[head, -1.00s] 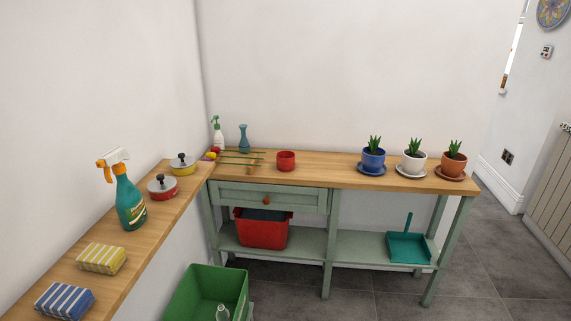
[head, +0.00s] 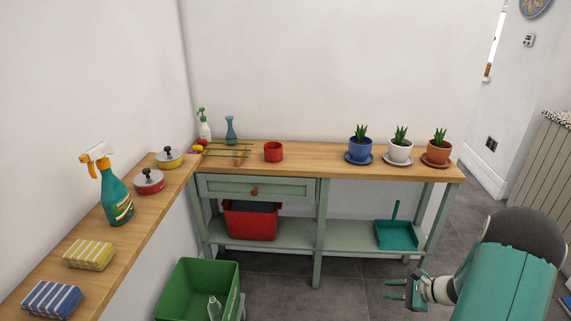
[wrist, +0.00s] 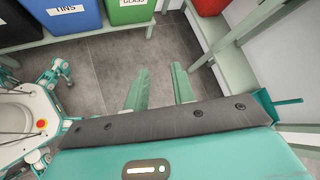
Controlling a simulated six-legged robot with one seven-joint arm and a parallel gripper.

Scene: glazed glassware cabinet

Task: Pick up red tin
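A plain red round tin (head: 273,152) stands upright on the wooden top of the far bench, left of the middle in the head view. A second red round vessel (head: 149,181), low with a grey lid and black knob, sits on the left counter; I cannot tell for certain which is the named tin. My gripper (head: 397,289) is at the lower right of the head view, out over the floor, far from both. In the wrist view its two green fingers (wrist: 160,88) are apart with only floor between them.
The left counter holds a spray bottle (head: 116,195), a yellow lidded vessel (head: 170,158) and sponges (head: 89,254). A green rack (head: 225,151) is left of the red tin; potted plants (head: 400,149) stand to its right. Labelled bins (wrist: 128,10) show in the wrist view.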

